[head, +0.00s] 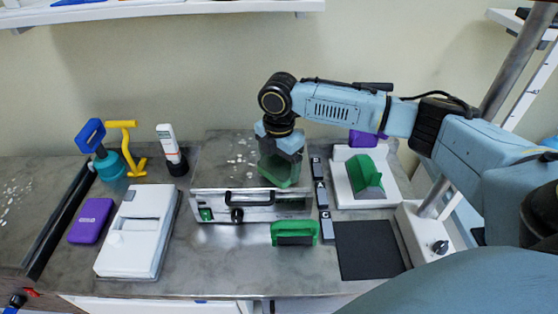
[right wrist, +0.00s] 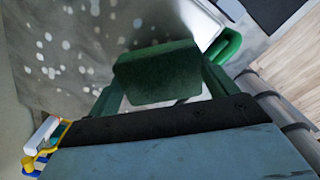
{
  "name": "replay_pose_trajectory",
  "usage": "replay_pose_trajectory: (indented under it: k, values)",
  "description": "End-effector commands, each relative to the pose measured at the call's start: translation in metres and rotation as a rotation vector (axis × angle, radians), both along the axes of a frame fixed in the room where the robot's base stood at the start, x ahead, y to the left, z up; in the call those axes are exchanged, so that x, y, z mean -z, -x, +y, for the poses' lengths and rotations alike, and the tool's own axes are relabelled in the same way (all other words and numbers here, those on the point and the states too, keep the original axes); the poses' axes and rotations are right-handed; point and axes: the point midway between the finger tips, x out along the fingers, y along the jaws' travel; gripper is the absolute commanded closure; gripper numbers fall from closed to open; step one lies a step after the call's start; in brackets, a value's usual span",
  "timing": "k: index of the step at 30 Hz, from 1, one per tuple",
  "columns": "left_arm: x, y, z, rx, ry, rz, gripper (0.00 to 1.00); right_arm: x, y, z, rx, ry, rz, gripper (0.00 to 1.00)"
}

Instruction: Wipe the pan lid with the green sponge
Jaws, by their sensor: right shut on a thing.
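My right gripper (head: 279,158) points down over the back middle of the worktop. It is shut on the green sponge (head: 278,172), a dark green block that also shows between the fingers in the right wrist view (right wrist: 155,72). The sponge is over a grey metal surface with pale spots (head: 235,150), which I take to be the pan lid; a metal front with a black handle (head: 250,198) stands at its near edge. The spotted surface also fills the upper left of the right wrist view (right wrist: 70,50). I cannot tell whether the sponge touches it. My left gripper is not in view.
A green-and-black block (head: 295,233) lies in front of the metal front. To the right are a white tray (head: 385,197) with a green wedge and a dark mat (head: 368,250). To the left are a white box (head: 135,235), a purple case (head: 91,220) and several upright tools.

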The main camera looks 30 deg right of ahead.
Motion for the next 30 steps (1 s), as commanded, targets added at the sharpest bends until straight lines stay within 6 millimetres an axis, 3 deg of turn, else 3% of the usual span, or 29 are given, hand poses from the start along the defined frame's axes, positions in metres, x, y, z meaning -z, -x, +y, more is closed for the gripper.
replay_pose_trajectory:
  k: [22, 30]
  values:
    - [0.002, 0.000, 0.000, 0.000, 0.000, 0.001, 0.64, 0.014, 0.000, 0.000, 0.000, 0.001, 0.001, 0.33]
    - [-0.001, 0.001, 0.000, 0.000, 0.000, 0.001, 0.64, 0.012, -0.018, -0.011, 0.003, 0.001, -0.001, 0.33]
